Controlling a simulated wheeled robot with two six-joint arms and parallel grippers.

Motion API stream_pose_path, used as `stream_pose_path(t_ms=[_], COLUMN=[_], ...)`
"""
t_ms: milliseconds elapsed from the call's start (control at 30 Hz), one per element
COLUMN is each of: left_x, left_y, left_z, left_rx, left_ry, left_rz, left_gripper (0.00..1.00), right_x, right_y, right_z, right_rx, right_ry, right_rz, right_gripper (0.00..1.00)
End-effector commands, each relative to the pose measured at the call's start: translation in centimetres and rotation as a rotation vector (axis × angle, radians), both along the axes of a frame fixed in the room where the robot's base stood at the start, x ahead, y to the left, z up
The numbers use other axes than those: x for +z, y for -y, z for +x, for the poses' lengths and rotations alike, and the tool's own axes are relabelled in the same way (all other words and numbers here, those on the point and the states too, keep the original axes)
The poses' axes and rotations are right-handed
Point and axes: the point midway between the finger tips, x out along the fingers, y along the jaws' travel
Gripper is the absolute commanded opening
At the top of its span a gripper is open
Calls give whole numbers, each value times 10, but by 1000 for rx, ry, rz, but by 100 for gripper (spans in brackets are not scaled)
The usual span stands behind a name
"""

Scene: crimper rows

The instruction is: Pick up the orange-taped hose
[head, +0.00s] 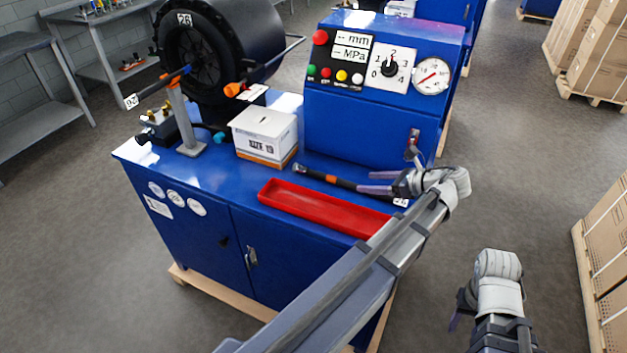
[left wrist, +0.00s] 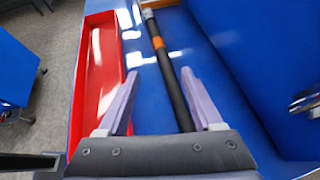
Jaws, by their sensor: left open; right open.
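The orange-taped hose (head: 344,183) is black with a metal end fitting and an orange band. It lies on the blue bench top beside the red tray. My left gripper (head: 374,182) is over its right part. In the left wrist view the hose (left wrist: 172,85) runs between the two spread fingers of the left gripper (left wrist: 160,73), nearer the right finger and apart from both. My left gripper is open and empty. My right gripper (head: 462,318) is open, low at the right, off the bench and partly hidden by its own arm.
The long red tray (head: 270,196) lies along the front edge, left of the hose. A white box (head: 264,130) stands behind the tray. The blue control console (head: 350,128) rises behind the hose. A black crimper drum (head: 205,65) stands at the back left.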

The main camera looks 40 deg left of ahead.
Motion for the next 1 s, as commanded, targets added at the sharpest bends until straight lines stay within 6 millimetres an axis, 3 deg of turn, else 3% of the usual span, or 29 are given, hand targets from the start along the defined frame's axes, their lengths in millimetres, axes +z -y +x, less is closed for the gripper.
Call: stream_pose_path(t_ms=[100, 367, 600, 833, 1000], left_x=[-14, -16, -27, -29, -40], left_y=[0, -3, -22, -28, -47], left_z=[0, 0, -1, 1, 4], left_rx=[0, 1, 1, 1, 3], left_ry=[0, 0, 0, 0, 2], left_rz=[0, -1, -1, -1, -1], left_gripper=[67, 67, 67, 67, 67], right_x=[-13, -16, -27, -29, -40], right_y=[0, 0, 0, 0, 0], right_z=[0, 0, 0, 0, 0], right_rx=[0, 0, 0, 0, 0], right_ry=[0, 0, 0, 0, 0], right_rz=[0, 0, 0, 0, 0], right_gripper=[50, 50, 50, 50, 50])
